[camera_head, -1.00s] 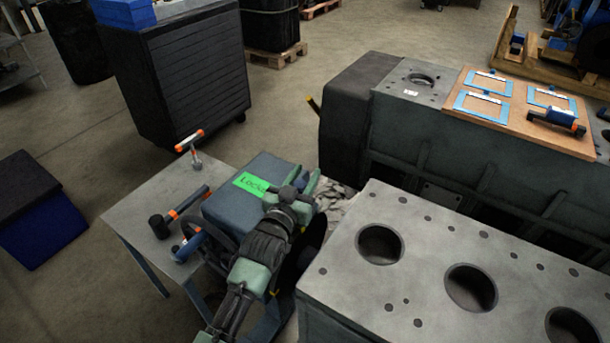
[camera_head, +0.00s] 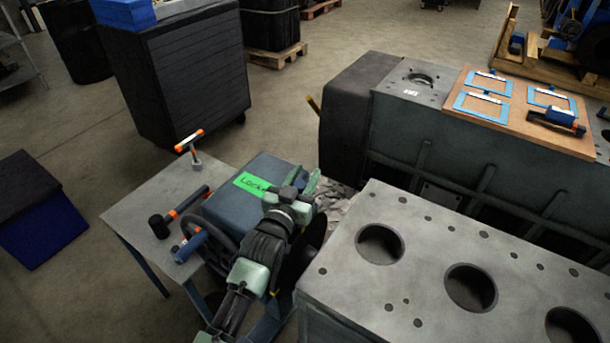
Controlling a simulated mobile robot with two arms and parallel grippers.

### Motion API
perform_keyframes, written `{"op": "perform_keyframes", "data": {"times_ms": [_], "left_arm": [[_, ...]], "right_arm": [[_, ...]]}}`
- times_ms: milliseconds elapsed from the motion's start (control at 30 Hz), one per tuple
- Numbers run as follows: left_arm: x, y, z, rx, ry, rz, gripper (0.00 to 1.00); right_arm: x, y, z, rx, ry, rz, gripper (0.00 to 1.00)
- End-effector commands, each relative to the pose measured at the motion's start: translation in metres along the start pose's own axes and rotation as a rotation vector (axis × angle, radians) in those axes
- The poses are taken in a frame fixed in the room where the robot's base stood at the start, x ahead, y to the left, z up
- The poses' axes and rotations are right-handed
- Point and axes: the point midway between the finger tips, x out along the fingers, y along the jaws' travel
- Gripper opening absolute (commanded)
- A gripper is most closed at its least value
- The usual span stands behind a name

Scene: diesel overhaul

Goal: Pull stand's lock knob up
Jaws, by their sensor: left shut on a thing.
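My left arm comes in from the bottom, and its green left gripper (camera_head: 304,192) is at the right end of the blue-grey box-like unit (camera_head: 235,213). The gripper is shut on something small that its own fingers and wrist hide. I cannot make out the stand's lock knob, so I cannot tell its height. A green label (camera_head: 251,184) reading "Locke…" lies on top of the unit, its right end covered by the gripper. My right gripper is not in view.
A grey table (camera_head: 150,205) holds a mallet (camera_head: 175,215), a T-handle tool (camera_head: 190,145) and another blue-orange tool (camera_head: 190,244). The engine block (camera_head: 420,230) with large bores is close on the right. A wooden board (camera_head: 510,125) with blue gaskets lies behind.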

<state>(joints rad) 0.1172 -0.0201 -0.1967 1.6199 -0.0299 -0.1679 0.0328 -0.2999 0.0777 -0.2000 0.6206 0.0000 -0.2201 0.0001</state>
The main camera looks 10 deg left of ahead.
Motion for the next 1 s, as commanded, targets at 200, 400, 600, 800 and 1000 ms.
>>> {"op": "perform_keyframes", "data": {"times_ms": [200, 400, 600, 800, 1000], "left_arm": [[0.0, 0.0, 0.0, 0.0, -0.001, 0.0, 0.0], [0.0, 0.0, -0.001, 0.0, 0.0, 0.0, 0.0], [0.0, 0.0, -0.026, 0.0, 0.001, 0.0, 0.0], [0.0, 0.0, -0.042, 0.0, 0.0, 0.0, 0.0], [0.001, 0.0, -0.042, 0.0, 0.006, 0.0, 0.0]], "right_arm": [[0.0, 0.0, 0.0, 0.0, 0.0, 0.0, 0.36], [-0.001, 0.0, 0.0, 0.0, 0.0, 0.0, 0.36], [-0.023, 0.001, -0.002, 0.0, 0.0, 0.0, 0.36], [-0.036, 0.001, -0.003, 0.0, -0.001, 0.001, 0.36], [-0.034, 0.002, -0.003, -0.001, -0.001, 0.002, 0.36]]}}
